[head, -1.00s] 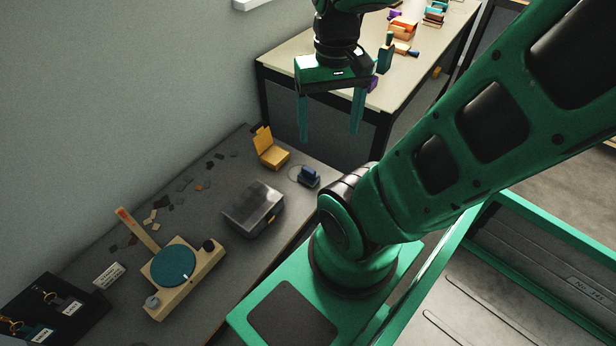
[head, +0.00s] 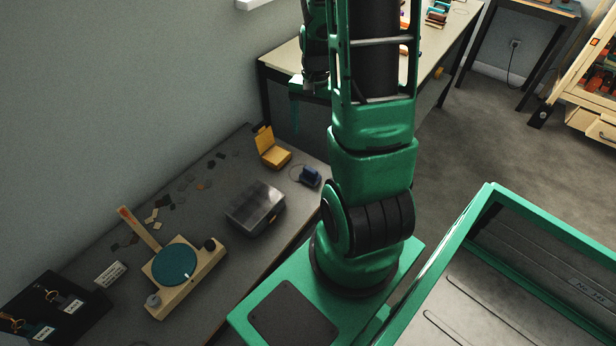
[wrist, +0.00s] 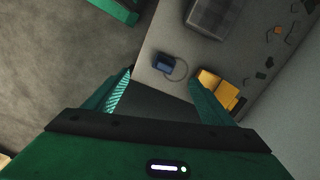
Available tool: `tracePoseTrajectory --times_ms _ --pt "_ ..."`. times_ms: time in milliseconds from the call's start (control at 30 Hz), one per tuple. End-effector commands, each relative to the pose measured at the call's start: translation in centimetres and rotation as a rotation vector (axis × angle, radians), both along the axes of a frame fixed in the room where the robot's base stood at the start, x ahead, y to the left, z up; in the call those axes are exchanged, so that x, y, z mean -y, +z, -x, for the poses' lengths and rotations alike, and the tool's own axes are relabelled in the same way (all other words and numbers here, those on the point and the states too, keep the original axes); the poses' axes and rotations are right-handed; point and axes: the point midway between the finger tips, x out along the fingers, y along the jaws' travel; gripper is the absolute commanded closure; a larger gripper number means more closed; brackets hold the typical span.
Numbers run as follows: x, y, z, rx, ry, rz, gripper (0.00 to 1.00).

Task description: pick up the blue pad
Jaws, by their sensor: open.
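The blue pad (head: 310,176) is a small dark blue block near the right edge of the grey bench, beside a thin ring-like line. In the wrist view the blue pad (wrist: 164,63) lies ahead of my fingertips, roughly midway between them sideways. My gripper (wrist: 161,76) is open with nothing between its fingers. In the head view my gripper (head: 296,108) hangs above and beyond the pad, apart from it.
A yellow open box (head: 272,150) stands just left of the pad. A grey lidded case (head: 255,207) lies nearer. A press with a teal disc (head: 175,265) and scattered dark chips (head: 188,179) are further left. A pale table (head: 284,57) stands behind.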

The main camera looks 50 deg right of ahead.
Motion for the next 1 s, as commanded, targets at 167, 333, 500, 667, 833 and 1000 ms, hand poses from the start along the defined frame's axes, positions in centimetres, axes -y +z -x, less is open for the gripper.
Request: tracePoseTrajectory --times_ms 167,333,500,667,833,1000 --pt "1.6 -5.5 -1.3 -0.007 -0.138 -0.033 0.23" --pt "2.3 -9.0 -2.1 -0.003 -0.230 -0.056 0.23" --pt "2.6 -10.5 -2.4 0.000 -0.267 -0.065 0.23" --pt "2.3 -12.4 -2.3 -0.002 -0.270 -0.066 0.23" --pt "2.1 -14.7 -2.3 -0.002 -0.269 -0.066 0.23" --pt "1.9 -15.8 -2.3 -0.001 -0.268 -0.065 0.23"
